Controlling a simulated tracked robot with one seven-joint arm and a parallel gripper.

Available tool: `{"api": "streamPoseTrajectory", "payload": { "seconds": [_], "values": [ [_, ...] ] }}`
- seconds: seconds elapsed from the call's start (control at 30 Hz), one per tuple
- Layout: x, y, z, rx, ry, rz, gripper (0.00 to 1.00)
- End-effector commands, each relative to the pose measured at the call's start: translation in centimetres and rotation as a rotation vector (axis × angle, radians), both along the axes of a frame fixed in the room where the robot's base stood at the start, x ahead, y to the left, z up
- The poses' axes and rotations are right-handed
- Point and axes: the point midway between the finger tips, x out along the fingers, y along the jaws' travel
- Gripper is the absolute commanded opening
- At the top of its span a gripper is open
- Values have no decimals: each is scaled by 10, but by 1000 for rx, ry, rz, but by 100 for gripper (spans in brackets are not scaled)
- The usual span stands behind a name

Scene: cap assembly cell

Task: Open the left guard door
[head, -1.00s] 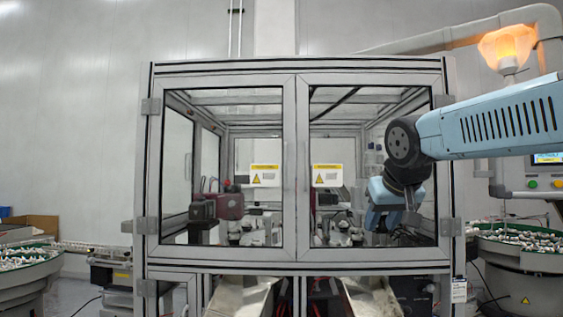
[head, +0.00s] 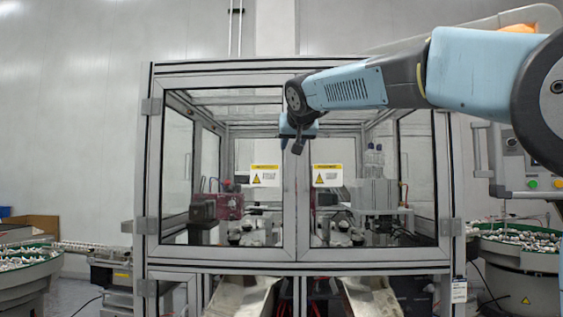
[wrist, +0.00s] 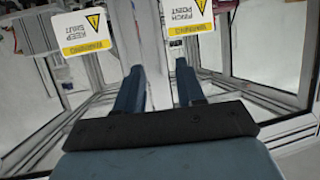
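The left guard door (head: 289,200) is a grey-framed clear panel on the left half of the cabinet front, with hinges on its left edge and a yellow-and-white warning label (head: 265,175). It looks shut, flush beside the right guard door (head: 370,254). My gripper (head: 297,147) is in front of the upper part of the seam between the doors, below the arm's dark wrist joint. In the wrist view, its two blue fingers (wrist: 160,75) are apart with nothing visibly held. The door frames stand beyond them. I cannot tell whether it touches the door; the handle is not clear.
Feeder bowls stand at the left (head: 28,268) and right (head: 520,252) of the cabinet. A control box (head: 525,170) is at the right. Two pale chutes (head: 245,297) come out below the doors. A red device (head: 228,205) shows behind the left glass.

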Motion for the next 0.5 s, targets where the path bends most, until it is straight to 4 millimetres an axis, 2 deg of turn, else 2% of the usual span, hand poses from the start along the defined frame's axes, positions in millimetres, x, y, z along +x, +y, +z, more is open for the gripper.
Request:
{"api": "streamPoseTrajectory", "payload": {
  "seconds": [0.2,0.5],
  "values": [
    [37,7,-16,-2,2,-1,38],
    [79,13,-34,-2,2,-1,38]
  ]
}}
